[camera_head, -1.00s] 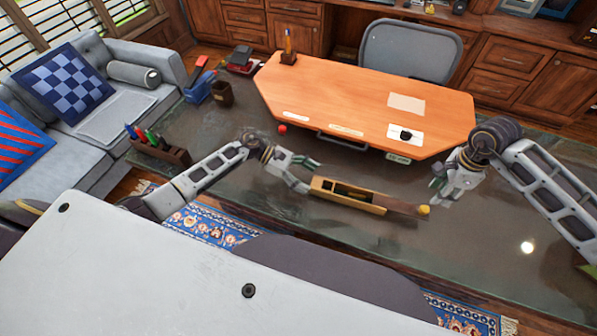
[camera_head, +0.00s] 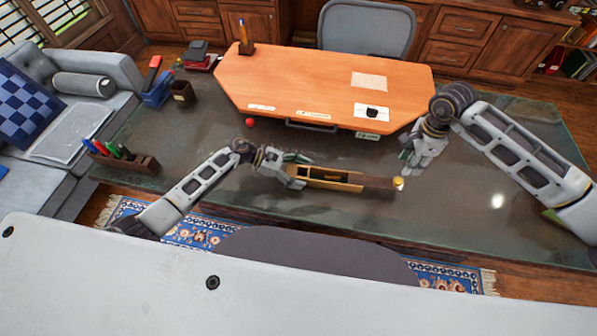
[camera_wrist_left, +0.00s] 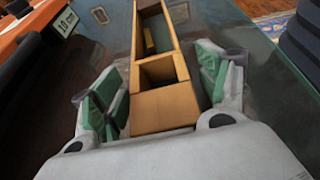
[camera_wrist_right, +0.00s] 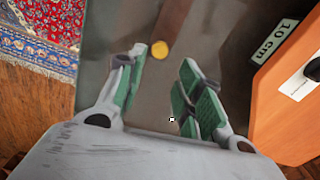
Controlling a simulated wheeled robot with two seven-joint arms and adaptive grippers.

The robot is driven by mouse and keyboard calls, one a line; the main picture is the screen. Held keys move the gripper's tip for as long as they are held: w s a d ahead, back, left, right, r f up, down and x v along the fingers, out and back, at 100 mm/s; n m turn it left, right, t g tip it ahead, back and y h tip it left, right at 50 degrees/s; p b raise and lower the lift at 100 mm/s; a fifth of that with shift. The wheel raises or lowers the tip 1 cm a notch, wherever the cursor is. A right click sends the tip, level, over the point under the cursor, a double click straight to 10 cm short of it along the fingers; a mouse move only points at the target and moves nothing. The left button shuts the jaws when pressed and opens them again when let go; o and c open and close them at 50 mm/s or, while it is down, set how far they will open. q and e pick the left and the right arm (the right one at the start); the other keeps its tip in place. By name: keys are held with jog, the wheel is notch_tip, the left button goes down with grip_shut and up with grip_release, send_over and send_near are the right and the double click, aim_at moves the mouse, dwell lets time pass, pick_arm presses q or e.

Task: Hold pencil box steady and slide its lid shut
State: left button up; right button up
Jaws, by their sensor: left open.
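The long wooden pencil box (camera_head: 345,187) lies on the dark glass-topped desk, its compartments partly uncovered. The brown lid (camera_head: 379,182) extends out beyond its right end, tipped with a round yellow knob (camera_head: 398,183). My left gripper (camera_head: 296,171) is at the box's left end. In the left wrist view its open green-padded fingers (camera_wrist_left: 157,85) stand on both sides of the box end (camera_wrist_left: 163,108), with a gap visible at least on the left. My right gripper (camera_head: 411,160) is open and empty near the knob. In the right wrist view the knob (camera_wrist_right: 159,50) shows ahead between its fingers (camera_wrist_right: 160,75).
An orange-brown board (camera_head: 320,90) with labels lies behind the box. A red ball (camera_head: 249,123) sits near its left corner. A pen holder (camera_head: 125,158), blue holder (camera_head: 157,92) and brown cup (camera_head: 182,92) stand left. The desk right of the box is mostly clear.

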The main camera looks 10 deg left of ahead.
pick_arm(q)
jog(key=c, duration=1.3)
pick_arm(e)
jog(key=shift+o, duration=1.4)
jog(key=shift+r+m, duration=0.4)
jog(key=shift+m, duration=0.95)
jog(key=shift+r+m, duration=0.45)
jog(key=shift+m, duration=0.85)
jog(key=shift+r+m, duration=0.4)
jog(key=shift+m, duration=0.95)
